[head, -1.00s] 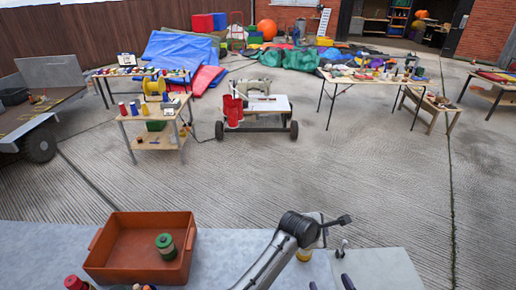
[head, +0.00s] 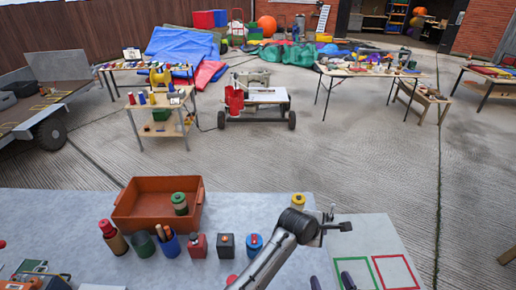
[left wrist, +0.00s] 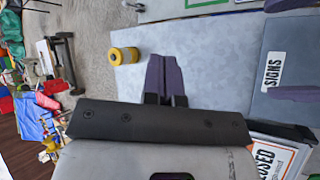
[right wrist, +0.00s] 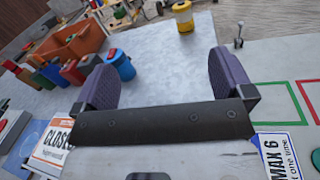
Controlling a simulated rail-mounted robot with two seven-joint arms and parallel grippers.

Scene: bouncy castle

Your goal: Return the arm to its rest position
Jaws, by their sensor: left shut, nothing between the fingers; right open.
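My right gripper (right wrist: 162,65) is open and empty above the workbench, its two purple fingers wide apart in the right wrist view. In the head view its fingers (head: 330,282) show at the bottom edge. My left gripper (left wrist: 163,60) is shut and empty, its purple fingers together above the grey bench top in the left wrist view. A yellow spool (left wrist: 124,56) stands beside it, apart from the fingers. In the head view a grey arm (head: 280,250) of mine reaches over the bench; I cannot make out the left fingertips there.
Green (head: 367,272) and red outlined squares (head: 395,272) mark the right end. A signs bin (left wrist: 290,60) is close by. Beyond lies open concrete with tables.

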